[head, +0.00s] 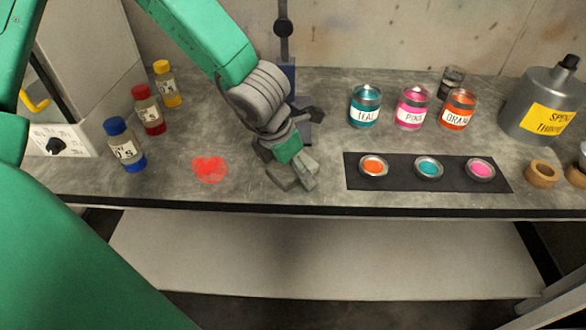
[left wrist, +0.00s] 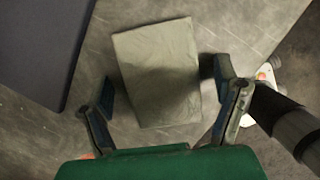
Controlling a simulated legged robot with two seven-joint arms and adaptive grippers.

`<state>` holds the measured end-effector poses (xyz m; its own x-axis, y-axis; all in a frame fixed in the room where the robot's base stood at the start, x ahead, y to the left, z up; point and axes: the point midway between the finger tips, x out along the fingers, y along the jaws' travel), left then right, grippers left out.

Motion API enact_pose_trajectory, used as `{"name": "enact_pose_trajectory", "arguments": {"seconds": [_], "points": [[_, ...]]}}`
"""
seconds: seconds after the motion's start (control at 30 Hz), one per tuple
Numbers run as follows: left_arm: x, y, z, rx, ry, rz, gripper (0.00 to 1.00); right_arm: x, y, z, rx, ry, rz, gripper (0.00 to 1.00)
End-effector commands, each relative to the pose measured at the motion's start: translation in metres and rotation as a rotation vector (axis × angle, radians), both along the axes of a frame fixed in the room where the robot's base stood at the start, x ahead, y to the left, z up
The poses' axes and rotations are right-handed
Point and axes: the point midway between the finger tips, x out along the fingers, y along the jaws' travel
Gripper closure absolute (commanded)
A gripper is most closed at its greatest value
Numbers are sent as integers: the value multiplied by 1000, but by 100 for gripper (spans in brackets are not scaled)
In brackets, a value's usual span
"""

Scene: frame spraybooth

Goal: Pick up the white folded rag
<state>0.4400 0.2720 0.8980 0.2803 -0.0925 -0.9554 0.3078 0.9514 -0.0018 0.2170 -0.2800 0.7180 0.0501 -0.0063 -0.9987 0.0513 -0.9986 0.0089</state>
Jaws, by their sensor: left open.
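The folded rag (left wrist: 155,65) looks pale grey in the left wrist view. A shadow falls over the rag's near right part. In the head view my left gripper (head: 293,172) points down near the bench's front edge, left of the dark mat. There the rag is mostly hidden and hard to tell from the fingers. My right gripper is in neither view.
A dark mat (head: 350,180) with small paint dishes lies to the right. Teal (head: 365,106), pink (head: 413,108) and orange (head: 459,110) jars stand behind it. Blue (head: 125,145), red (head: 148,110) and yellow-capped (head: 167,84) bottles stand left. A red paint patch (head: 210,169) lies between.

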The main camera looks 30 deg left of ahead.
Motion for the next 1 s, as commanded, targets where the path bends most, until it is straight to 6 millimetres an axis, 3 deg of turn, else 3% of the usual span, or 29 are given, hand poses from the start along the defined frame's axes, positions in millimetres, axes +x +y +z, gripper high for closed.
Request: {"name": "enact_pose_trajectory", "arguments": {"seconds": [0.17,0.23,0.3,0.43,0.83,1.0], "points": [[0,0,0,0,0,0,17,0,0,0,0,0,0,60],[0,0,0,0,0,0,38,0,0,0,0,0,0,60],[0,0,0,0,0,0,49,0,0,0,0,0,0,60],[0,0,-1,1,2,0,61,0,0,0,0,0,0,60],[-1,1,-3,1,9,2,66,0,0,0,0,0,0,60],[-1,1,9,2,7,2,66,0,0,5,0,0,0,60]]}}
